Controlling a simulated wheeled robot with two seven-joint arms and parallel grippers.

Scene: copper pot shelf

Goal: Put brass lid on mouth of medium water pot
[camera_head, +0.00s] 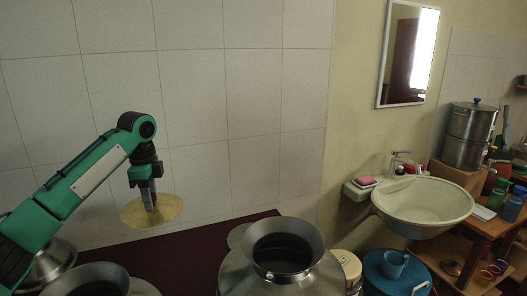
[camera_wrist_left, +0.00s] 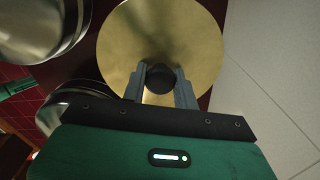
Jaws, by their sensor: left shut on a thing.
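The brass lid (camera_head: 135,213) is a flat golden disc with a dark knob at its centre. My left gripper (camera_head: 152,203) is shut on the lid's knob and holds it roughly level above the dark red shelf. The lid also fills the top middle of the left wrist view (camera_wrist_left: 125,45), with the left gripper's fingers (camera_wrist_left: 160,88) on either side of the knob. A large steel water pot (camera_head: 285,262) with an open flared mouth stands right of the lid. Another open steel pot (camera_head: 97,279) stands at the lower left. I cannot tell for sure which is the medium pot.
A dark red shelf top (camera_head: 190,255) runs along the tiled wall. Another steel vessel (camera_head: 48,262) sits behind my left arm. A washbasin (camera_head: 422,202), a blue bucket (camera_head: 396,272) and a wooden rack (camera_head: 480,235) stand to the right. The air between lid and large pot is clear.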

